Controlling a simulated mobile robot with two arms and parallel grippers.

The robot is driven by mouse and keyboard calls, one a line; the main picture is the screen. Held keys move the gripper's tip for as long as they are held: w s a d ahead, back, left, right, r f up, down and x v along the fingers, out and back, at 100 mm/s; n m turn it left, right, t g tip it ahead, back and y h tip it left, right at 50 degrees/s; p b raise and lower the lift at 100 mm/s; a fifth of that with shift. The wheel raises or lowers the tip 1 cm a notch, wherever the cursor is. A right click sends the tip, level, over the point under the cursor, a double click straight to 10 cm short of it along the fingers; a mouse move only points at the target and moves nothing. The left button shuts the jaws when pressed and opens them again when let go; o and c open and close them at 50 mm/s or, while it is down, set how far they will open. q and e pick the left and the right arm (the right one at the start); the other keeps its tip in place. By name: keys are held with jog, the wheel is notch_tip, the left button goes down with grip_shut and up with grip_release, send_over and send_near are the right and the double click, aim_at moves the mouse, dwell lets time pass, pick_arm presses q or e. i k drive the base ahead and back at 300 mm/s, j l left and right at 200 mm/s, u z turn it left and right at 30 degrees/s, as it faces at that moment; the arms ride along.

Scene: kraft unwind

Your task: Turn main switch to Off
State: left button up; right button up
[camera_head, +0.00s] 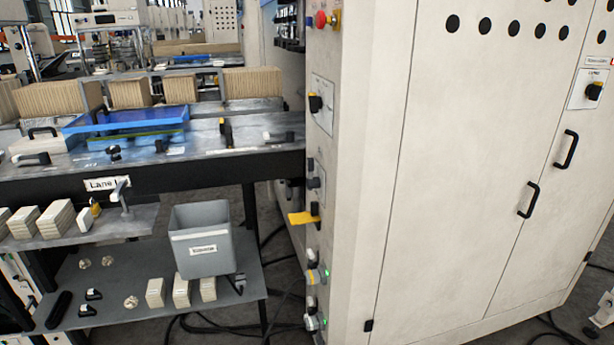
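Several switches show, and I cannot tell for sure which is the main switch. A black rotary switch with a yellow part (594,91) sits on a white plate on the right cabinet door; its small label is too small to read. Another black rotary knob (316,103) sits on a plate on the cabinet's narrow side. Below it is a smaller dark knob (314,183). A yellow lever handle (303,218) sticks out to the left from a black mount lower down. Neither of my grippers is in view, and nothing touches these switches.
The tall cream cabinet (450,170) fills the right, with black door handles (529,199). A red button (320,19) is near its top. At left are a workbench (230,160), a lower shelf (120,290) and a grey bin (205,240). Cables (230,328) lie on the floor.

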aim_at(312, 183)
jog(key=i+j, duration=0.25)
jog(key=j, duration=0.15)
jog(key=i+j+z, duration=0.1)
jog(key=i+j, duration=0.35)
jog(key=j, duration=0.3)
jog(key=i+j, duration=0.25)
jog(key=j, duration=0.15)
jog(key=z, duration=0.05)
